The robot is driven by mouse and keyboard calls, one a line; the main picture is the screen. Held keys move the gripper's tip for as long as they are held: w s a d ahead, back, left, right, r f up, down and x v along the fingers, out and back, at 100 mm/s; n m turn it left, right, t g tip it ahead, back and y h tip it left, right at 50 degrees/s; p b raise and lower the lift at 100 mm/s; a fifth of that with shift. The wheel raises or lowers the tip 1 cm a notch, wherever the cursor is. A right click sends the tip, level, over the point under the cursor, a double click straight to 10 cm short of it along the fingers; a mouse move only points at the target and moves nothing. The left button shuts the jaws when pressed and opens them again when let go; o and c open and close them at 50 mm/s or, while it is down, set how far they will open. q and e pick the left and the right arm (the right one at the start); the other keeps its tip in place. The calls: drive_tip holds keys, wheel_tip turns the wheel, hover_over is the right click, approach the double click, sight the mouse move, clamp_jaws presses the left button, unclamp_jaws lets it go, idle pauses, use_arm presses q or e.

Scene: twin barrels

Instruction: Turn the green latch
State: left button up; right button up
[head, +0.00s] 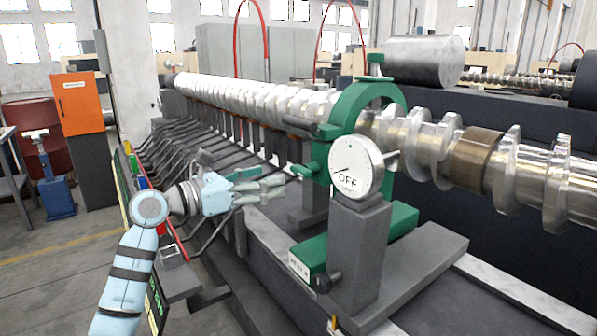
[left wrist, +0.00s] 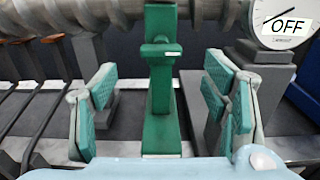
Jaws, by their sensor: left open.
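The green latch (head: 308,171) sticks out from the left side of a green ring clamp (head: 352,108) around the metal shaft. In the left wrist view the latch (left wrist: 160,50) is at upper centre, on a green upright. My left gripper (head: 274,187) is level, just left of the latch, its fingers pointing at it. In the left wrist view the open fingers (left wrist: 163,98) stand on either side of the green upright, with gaps on both sides. The latch lies ahead of the fingertips and appears untouched. My right gripper is not in view.
A round dial (head: 356,167) marked OFF stands on a grey post (head: 357,240) right of the latch. The long ridged shaft (head: 250,97) runs behind. Thin dark rods (head: 190,140) line the machine's left side. Open floor (head: 60,270) lies at lower left.

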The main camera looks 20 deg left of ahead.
sight(300, 167)
use_arm(q)
drive_tip(key=x, duration=0.9)
drive_tip(key=shift+w+d, duration=0.2)
drive_tip(key=shift+w, duration=0.05)
drive_tip(key=c, duration=1.2)
drive_tip(key=shift+o, duration=0.2)
drive_tip(key=shift+r+n+p, duration=0.1)
drive_tip(key=shift+n+p, duration=0.3)
drive_tip(key=shift+p, duration=0.35)
drive_tip(key=n+p, duration=1.1)
drive_tip(key=p, duration=0.3)
drive_tip(key=shift+w+a+p, duration=0.1)
drive_tip(key=shift+a+p, duration=0.05)
drive_tip(key=shift+p, duration=0.25)
drive_tip(key=n+p, duration=0.2)
drive_tip(key=n, duration=0.1)
drive_tip(key=shift+p, duration=0.3)
drive_tip(key=shift+f+n+p, duration=0.25)
drive_tip(key=shift+n+p, duration=0.5)
drive_tip(key=shift+n, duration=0.85)
drive_tip(key=o, duration=1.2)
drive_tip(key=shift+f, duration=0.1)
drive_tip(key=shift+c, duration=0.2)
